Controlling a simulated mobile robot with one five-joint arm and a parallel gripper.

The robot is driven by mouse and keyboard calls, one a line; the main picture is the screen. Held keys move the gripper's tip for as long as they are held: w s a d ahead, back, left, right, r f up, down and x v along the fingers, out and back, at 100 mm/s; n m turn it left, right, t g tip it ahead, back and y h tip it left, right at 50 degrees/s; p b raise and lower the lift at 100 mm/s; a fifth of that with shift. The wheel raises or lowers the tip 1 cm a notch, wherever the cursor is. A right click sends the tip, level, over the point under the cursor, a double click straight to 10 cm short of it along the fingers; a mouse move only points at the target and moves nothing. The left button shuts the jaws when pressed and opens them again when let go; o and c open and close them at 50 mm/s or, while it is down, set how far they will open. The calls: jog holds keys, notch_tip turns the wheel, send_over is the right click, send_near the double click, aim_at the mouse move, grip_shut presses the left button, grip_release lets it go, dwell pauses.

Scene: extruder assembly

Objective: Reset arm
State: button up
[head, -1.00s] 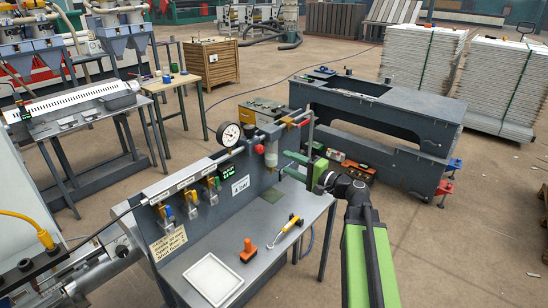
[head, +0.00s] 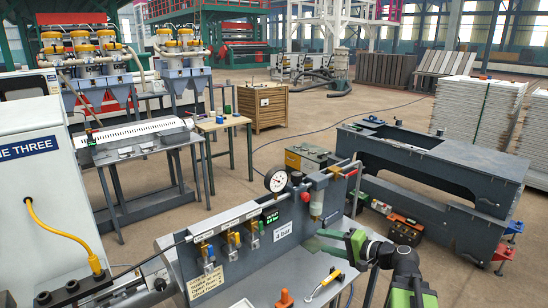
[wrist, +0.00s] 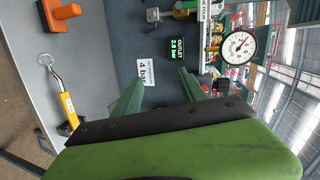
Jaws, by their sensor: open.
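My gripper (head: 324,241) is in the lower right of the head view, in front of the grey upright panel (head: 270,245) and below its clear bowl (head: 317,207). Its two green fingers stand apart with nothing between them. In the wrist view my gripper (wrist: 158,82) points toward the panel face, near the "4 bar" label (wrist: 147,72) and the green outlet display (wrist: 179,50). I cannot tell whether a fingertip touches the panel.
A yellow-handled hooked tool (head: 323,285) and an orange-handled object (head: 285,299) lie on the bench below the panel. A round gauge (head: 276,181) stands on the panel top. A long dark grey machine frame (head: 440,165) stands to the right.

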jog(key=s+a+f+n+g+h, duration=0.35)
jog(key=s+a+f+g, duration=0.2)
jog(key=a+f, duration=0.4)
jog(key=s+d+f+n+g+h, duration=0.4)
jog(key=s+f+g+h, duration=0.1)
jog(key=s+f+h, duration=0.2)
jog(key=shift+d+f, duration=0.2)
jog(key=shift+f, duration=0.35)
